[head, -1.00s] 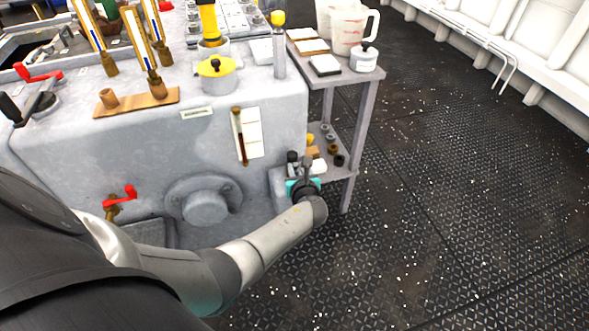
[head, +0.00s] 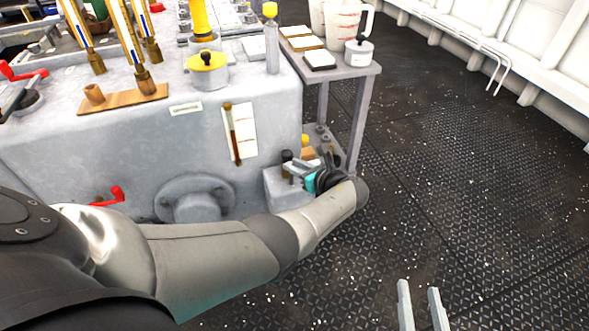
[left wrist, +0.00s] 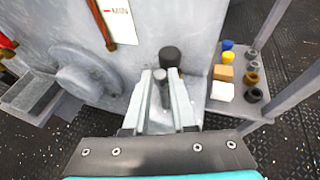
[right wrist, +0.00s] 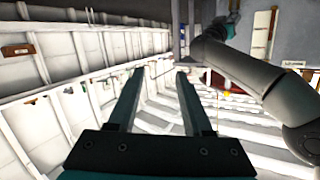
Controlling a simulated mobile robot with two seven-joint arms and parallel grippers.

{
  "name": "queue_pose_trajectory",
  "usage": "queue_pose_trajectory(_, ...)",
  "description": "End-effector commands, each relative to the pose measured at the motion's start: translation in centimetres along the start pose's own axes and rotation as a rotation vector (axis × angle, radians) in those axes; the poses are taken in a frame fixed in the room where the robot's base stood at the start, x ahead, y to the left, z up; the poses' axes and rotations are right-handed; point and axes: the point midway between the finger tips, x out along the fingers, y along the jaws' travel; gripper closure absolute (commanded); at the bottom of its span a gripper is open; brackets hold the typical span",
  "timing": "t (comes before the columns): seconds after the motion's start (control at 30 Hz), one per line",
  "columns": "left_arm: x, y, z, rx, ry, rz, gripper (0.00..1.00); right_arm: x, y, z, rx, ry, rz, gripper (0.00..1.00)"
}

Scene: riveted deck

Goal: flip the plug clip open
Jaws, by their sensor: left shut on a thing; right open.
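My left gripper (head: 298,167) is at the low grey block (head: 283,188) on the machine's right end. In the left wrist view its fingers (left wrist: 160,76) are closed around a slim grey upright piece (left wrist: 160,92), which looks like the plug clip. A black round knob (left wrist: 170,57) stands just beyond the fingertips; it also shows in the head view (head: 287,156). The lower part of the clip is hidden between the fingers. My right gripper (head: 419,286) is open and empty over the floor at the lower right, and its spread fingers show in the right wrist view (right wrist: 160,74).
A side table (head: 345,70) with a jug (head: 343,22) stands just right of the left gripper. Its lower shelf (left wrist: 235,108) holds several small parts. A round flange (head: 194,203) and red handle (head: 108,197) are on the machine front. The floor (head: 460,170) at right is clear.

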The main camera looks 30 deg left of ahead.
Motion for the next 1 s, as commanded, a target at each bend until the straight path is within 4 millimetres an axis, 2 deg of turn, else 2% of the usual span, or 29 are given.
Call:
queue_pose_trajectory(0.4, 0.03, -0.13, -0.10, -0.027, 0.002, 0.067, 1.00, -0.63, -1.01, -0.66, 0.031, 0.136, -0.024, 0.50)
queue_pose_trajectory(0.87, 0.05, -0.10, -0.08, -0.030, 0.003, 0.072, 1.00, -0.70, -1.08, -0.77, 0.033, 0.147, -0.025, 0.50)
queue_pose_trajectory(0.9, 0.05, -0.10, -0.08, -0.030, 0.003, 0.072, 0.73, -0.70, -1.07, -0.76, 0.033, 0.147, -0.025, 0.50)
queue_pose_trajectory(1.0, 0.05, -0.11, -0.07, -0.030, 0.002, 0.072, 0.62, -0.69, -1.07, -0.75, 0.033, 0.146, -0.025, 0.50)
